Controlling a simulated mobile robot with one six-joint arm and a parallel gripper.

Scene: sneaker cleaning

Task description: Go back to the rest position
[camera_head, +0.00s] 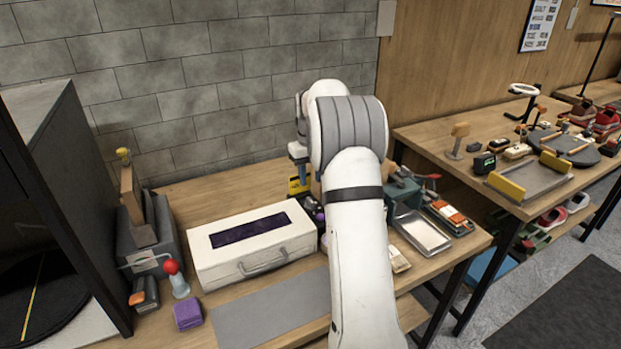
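My arm reaches forward from the bottom of the picture over the left wooden table and bends down at its far end. My gripper is hidden behind my arm, so its fingers and anything between them do not show. Part of my wrist shows just left of the arm, above a small yellow and black item (298,186) at the back of the table. A white case (254,245) with a dark panel on top and a front handle stands left of my arm.
A metal tray (422,234) stands right of my arm. A second table (440,148) holds tools and shoes. A dark cabinet (75,190) stands left.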

